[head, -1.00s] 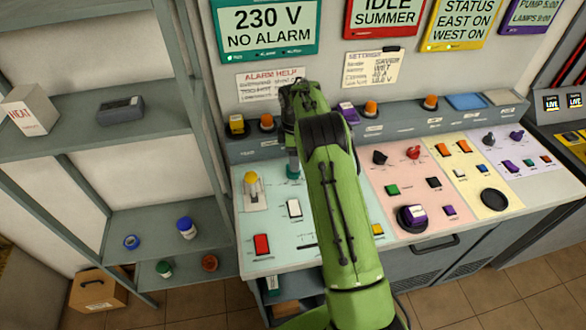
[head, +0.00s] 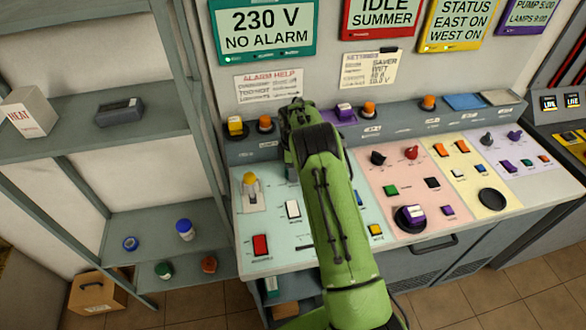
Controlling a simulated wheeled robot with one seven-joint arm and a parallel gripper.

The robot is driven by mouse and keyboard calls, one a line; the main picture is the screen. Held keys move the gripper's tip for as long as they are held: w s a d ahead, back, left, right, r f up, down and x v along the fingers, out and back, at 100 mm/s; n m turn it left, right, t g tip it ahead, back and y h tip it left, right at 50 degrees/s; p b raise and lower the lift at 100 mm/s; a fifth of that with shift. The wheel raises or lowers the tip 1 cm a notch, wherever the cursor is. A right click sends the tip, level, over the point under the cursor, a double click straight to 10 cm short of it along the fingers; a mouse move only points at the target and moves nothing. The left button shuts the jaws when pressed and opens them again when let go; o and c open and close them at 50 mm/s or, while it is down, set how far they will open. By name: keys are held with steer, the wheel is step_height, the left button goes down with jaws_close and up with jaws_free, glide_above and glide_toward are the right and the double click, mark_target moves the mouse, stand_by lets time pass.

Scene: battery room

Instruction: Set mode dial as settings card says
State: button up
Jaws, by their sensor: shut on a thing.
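The settings card (head: 369,70) is taped to the wall below the red screen. Its first line appears to end in "SAVER"; the rest is small and blurred. My gripper (head: 291,172) points down at the back of the pale teal panel (head: 270,225), under the bent green arm. It is shut on what seems to be the mode dial, which the gripper and arm hide. The dial's pointer and markings cannot be read.
A yellow-topped lever (head: 250,183), a white switch (head: 292,209) and a red switch (head: 261,245) are left of my arm. Pink, yellow and lilac panels with knobs lie to the right. A shelf unit (head: 150,120) stands at the left.

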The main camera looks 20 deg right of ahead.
steer(key=shift+m, duration=0.4)
steer(key=m+b, duration=0.1)
steer(key=m, duration=0.2)
steer(key=shift+m, duration=0.4)
steer(key=m+b, duration=0.1)
steer(key=m, duration=0.3)
steer(key=shift+a, duration=0.1)
steer(key=m, duration=0.5)
steer(key=shift+a, duration=0.1)
steer(key=m, duration=0.4)
steer(key=shift+r, duration=0.1)
steer(key=shift+m+b, duration=0.3)
steer(key=o, duration=1.1)
steer(key=shift+s, duration=0.1)
step_height(320, 180, up, 16)
steer(key=shift+f+p, duration=0.15)
steer(key=shift+p, duration=1)
